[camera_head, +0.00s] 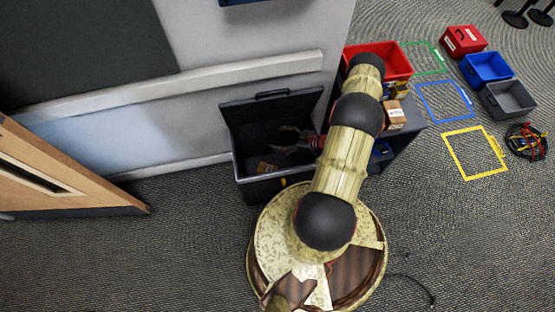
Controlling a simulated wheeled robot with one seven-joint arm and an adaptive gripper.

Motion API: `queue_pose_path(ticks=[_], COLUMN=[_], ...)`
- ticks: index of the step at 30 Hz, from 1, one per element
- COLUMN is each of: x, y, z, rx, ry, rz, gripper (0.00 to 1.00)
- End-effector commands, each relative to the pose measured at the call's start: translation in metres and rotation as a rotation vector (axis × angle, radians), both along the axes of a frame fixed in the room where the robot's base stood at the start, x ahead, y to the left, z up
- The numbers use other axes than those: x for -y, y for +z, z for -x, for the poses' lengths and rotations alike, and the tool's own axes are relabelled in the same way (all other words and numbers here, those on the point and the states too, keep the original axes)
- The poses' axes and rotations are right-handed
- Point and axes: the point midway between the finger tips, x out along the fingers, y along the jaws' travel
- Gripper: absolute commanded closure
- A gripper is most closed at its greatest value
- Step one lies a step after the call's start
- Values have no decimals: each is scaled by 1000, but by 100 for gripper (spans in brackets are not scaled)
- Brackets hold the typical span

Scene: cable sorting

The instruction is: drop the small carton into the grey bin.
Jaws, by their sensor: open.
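A dark grey bin (240,163) with a raised lid stands against the wall, left of my arm. A small brown carton-like piece (265,167) lies inside it, low at the front left; it is too small to make out fully. My gripper (281,139) is over the bin's opening, pointing left, with its fingers apart and nothing between them. Another brown carton (394,115) with a white label sits on the dark unit right of my arm. A smaller grey bin (509,99) stands on the floor at the far right.
A red tray (393,59) sits on the dark unit, partly behind my arm. A red box (463,40), a blue bin (486,68) and a cable coil (526,141) lie at right, near green, blue and yellow (460,132) floor frames. A wooden door (75,175) stands at left.

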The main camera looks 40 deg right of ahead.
Motion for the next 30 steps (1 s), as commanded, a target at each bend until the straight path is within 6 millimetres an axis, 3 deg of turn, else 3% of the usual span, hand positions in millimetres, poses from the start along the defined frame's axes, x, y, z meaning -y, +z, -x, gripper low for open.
queue_pose_path(ticks=[11, 24, 30], x=[8, 41, 48], y=[6, 37, 44], z=[12, 81, 97], rx=[0, 0, 0], ry=[-4, -4, -1], rz=[1, 1, 0], gripper=[26, 26, 26])
